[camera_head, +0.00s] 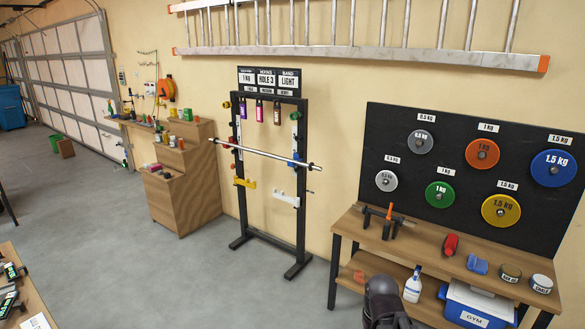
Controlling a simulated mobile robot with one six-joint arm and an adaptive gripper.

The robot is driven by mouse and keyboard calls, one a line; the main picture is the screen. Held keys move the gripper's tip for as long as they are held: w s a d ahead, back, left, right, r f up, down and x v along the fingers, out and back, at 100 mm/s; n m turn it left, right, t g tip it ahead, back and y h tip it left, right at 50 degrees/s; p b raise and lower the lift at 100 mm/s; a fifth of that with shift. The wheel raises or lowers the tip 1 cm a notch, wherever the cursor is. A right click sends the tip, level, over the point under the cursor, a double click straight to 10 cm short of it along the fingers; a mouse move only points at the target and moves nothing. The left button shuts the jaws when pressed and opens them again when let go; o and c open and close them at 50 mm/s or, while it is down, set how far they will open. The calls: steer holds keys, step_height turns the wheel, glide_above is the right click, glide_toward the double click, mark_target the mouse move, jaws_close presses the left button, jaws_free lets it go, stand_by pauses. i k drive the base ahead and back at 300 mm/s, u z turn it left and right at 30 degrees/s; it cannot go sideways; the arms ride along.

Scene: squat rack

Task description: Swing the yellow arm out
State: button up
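The yellow arm (245,183) is a small bracket on the left upright of the black squat rack (302,205), below the barbell. It appears to stick out a short way to the left and right of that upright. A white arm (286,199) sits on the right upright, slightly lower. The silver barbell (262,153) lies across the rack above both arms. A dark part of my arm shows at the bottom edge, well to the right of the rack and nearer the camera. My gripper's fingers are not visible.
A wooden bench (430,245) with clamps and small items stands right of the rack, under a black board (375,135) of coloured weight plates. A stepped wooden cabinet (205,200) stands left. A table edge (30,275) is at lower left. Grey floor (185,275) before the rack is clear.

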mark_target(246, 183)
steer(key=u, duration=0.3)
steer(key=i, duration=1.95)
steer(key=u, duration=0.4)
steer(key=i, duration=2)
steer(key=u, duration=0.05)
